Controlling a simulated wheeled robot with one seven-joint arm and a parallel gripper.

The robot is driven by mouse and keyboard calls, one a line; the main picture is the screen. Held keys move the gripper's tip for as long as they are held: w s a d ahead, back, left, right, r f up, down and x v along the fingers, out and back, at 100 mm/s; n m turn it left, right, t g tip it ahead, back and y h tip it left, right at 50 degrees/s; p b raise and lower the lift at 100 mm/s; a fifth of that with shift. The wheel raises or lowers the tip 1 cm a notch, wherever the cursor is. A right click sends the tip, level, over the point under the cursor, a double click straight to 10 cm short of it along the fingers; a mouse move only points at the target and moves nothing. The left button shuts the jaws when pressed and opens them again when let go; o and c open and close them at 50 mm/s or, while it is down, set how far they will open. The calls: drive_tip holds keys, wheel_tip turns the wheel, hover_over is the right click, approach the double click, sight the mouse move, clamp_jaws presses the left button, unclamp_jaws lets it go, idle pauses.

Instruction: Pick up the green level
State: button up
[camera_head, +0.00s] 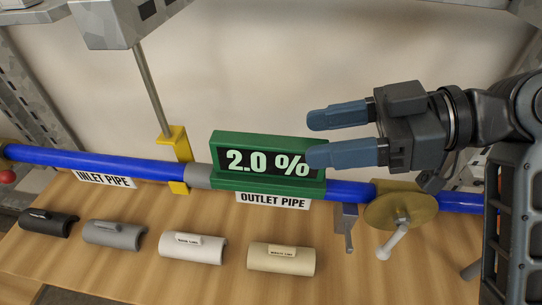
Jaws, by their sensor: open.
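The green level (225,183) is a box with a dark display reading "2.0 %". It sits on the blue pipe, just right of a grey coupling, above the "OUTLET PIPE" label. My gripper (318,138) comes in from the right, its two blue fingers pointing left and spread apart with nothing between them. The lower fingertip overlaps the right end of the level's display in this view. I cannot tell whether it touches the level. The upper finger is over the pale wall behind.
The blue pipe (100,162) crosses the wooden bench (200,283). A yellow clamp (175,143) on a rod stands left of the level. A brass disc with a pale handle (400,208) is at right. Several half-pipe pieces, including a beige one (281,260), lie in front.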

sight(278, 142)
drive_tip(key=p+x, duration=0.1)
drive_tip(key=x, duration=0.2)
drive_tip(key=shift+a, duration=0.3)
drive_tip(key=shift+a+f, duration=0.25)
drive_tip(key=shift+a, duration=0.3)
drive_tip(key=shift+c, duration=0.2)
clamp_jaws()
